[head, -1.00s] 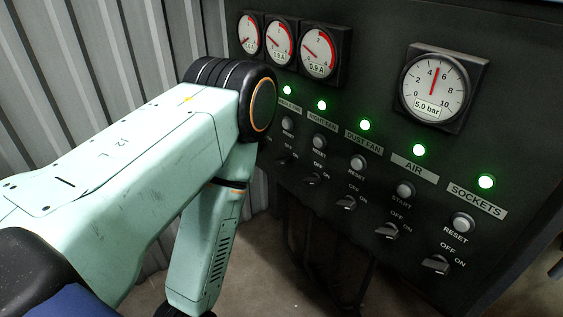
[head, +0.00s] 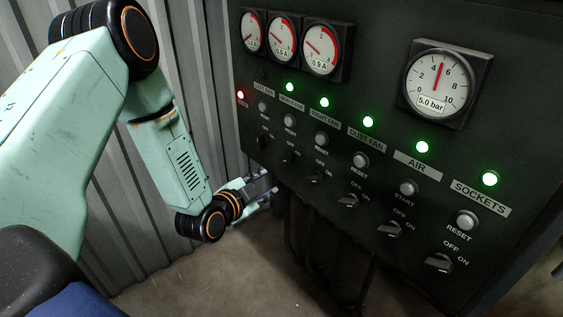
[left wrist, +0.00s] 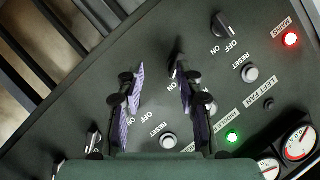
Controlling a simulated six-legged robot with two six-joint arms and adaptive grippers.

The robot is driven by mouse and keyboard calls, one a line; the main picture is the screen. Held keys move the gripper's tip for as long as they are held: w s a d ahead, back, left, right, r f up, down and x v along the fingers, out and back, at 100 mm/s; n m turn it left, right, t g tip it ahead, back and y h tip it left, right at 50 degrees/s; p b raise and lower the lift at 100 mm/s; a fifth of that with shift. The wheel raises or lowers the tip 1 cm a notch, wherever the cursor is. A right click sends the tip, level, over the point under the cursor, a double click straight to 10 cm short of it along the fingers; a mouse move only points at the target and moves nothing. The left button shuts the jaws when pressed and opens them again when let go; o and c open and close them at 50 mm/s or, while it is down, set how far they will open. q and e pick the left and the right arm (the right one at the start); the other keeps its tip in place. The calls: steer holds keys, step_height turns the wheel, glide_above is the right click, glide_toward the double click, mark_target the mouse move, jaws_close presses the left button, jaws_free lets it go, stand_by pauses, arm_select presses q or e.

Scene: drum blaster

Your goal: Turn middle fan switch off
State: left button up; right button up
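The dark control panel (head: 390,165) has a row of rotary switches. The middle fan switch (head: 288,157) is small and dark in the head view, below a green light (head: 290,87). In the left wrist view the same switch (left wrist: 178,52) appears just beyond the right-hand fingertip, partly hidden; its exact setting cannot be read. My left gripper (head: 265,188) is in front of the panel's lower left, with its fingers (left wrist: 160,80) apart and nothing between them. No contact with the switch is clear. My right gripper is not in view.
The left fan switch (left wrist: 224,25) is to the right in the wrist view, with a red light (left wrist: 291,39) nearby. Other switches sit to the right in the head view, such as the dust fan switch (head: 348,201). A corrugated wall (head: 200,80) stands at left.

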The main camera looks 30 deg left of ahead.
mark_target(283, 161)
arm_select(q)
steer(key=w+m, duration=0.1)
steer(key=w, duration=0.1)
steer(key=w+m+t+b, duration=0.1)
steer(key=w, duration=0.2)
steer(key=w+r+m, duration=0.1)
steer(key=w+m, duration=0.1)
steer(key=w, duration=0.1)
steer(key=shift+w+d+r+t+b, duration=0.1)
steer(key=shift+d+t+b, duration=0.05)
steer(key=shift+t+b, duration=0.2)
steer(key=shift+w, duration=0.35)
jaws_close()
